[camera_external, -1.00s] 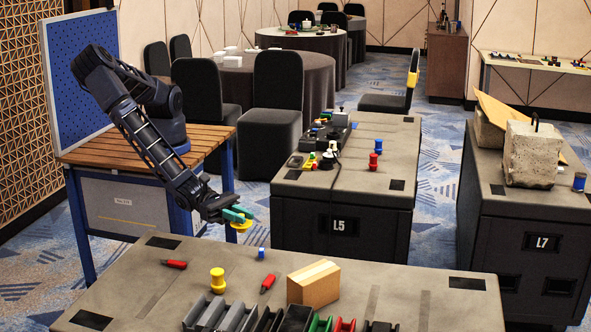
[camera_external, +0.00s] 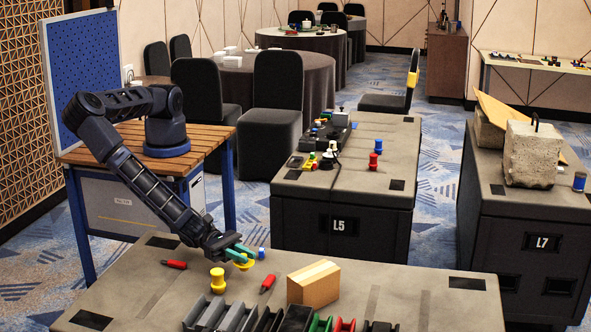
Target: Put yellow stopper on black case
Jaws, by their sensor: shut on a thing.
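My gripper (camera_external: 241,253), with teal fingers, is shut on a yellow stopper (camera_external: 243,265). It holds the stopper low over the back left part of the large foreground case (camera_external: 420,294), which has a dark grey top. I cannot tell whether the stopper touches the top. The fingers partly hide it. A second yellow piece (camera_external: 217,280) stands upright on the case, just left of and nearer than the held one. Two other dark cases, L5 (camera_external: 300,216) and L7 (camera_external: 500,240), stand behind and to the right.
A small blue piece (camera_external: 261,254) stands just right of my gripper. Red pieces (camera_external: 174,264) and (camera_external: 268,284) lie nearby. The right part of the top is mostly clear.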

